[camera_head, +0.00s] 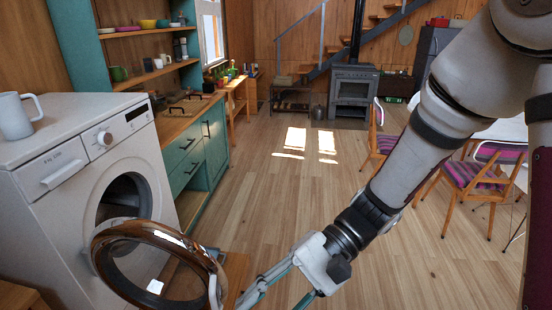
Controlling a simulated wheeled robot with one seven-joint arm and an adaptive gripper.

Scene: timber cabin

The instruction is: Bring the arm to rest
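My arm comes in from the upper right, and my gripper (268,288) points down and left at the bottom edge of the head view. Its fingers are partly cut off by the frame, so I cannot tell whether they are open or shut. The washing machine (62,205) stands at the left. Its round door (122,238), with a glossy brown rim, stands open in front of the drum opening. The fingers are close to the right edge of the door; I cannot tell whether they touch it.
A white mug (15,117) stands on the machine. Teal cabinets (203,150) run behind it. A stove (352,95) stands at the back. Chairs (470,180) and a white table are at the right, partly behind my arm. The wooden floor (285,200) in the middle is clear.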

